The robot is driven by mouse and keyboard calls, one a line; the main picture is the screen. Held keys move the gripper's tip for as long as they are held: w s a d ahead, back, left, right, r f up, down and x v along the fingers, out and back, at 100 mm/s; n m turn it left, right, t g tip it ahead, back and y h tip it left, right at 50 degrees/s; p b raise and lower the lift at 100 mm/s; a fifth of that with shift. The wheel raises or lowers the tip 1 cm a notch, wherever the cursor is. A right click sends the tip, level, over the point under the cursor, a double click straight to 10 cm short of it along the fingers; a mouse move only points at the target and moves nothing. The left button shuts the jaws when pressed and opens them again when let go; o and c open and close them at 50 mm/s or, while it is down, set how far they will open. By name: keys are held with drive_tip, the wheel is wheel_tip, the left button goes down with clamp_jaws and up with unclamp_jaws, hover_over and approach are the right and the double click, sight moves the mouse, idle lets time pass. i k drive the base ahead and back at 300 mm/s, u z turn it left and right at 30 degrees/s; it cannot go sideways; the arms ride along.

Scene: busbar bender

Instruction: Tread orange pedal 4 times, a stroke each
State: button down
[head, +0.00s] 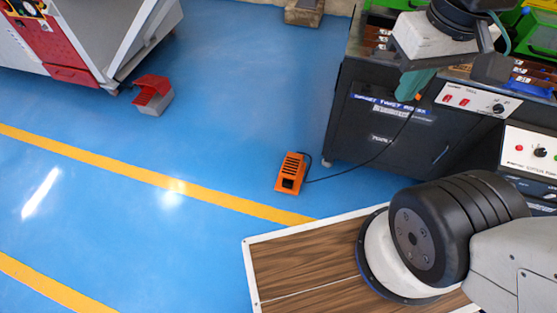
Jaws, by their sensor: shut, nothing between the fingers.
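The orange pedal (290,173) stands on the blue floor near the middle of the head view. It has a slotted orange top and a dark opening at its near end. A thin black cable runs from it to the right toward the dark machine cabinet. My gripper (411,88) is at the upper right, with teal tips in front of the cabinet in the picture. It is shut and empty. It is clear of the pedal, up and to the right of it in the picture. Nothing covers the pedal.
A red and grey pedal (152,95) stands at the upper left by a white and red machine (85,45). The dark cabinet (375,125) with control panels fills the right. Blue floor (225,120) around the orange pedal is open. A yellow line (150,175) crosses it.

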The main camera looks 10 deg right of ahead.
sight(291, 165)
drive_tip(key=z, duration=0.3)
drive_tip(key=i, duration=0.9)
drive_tip(key=z, duration=0.55)
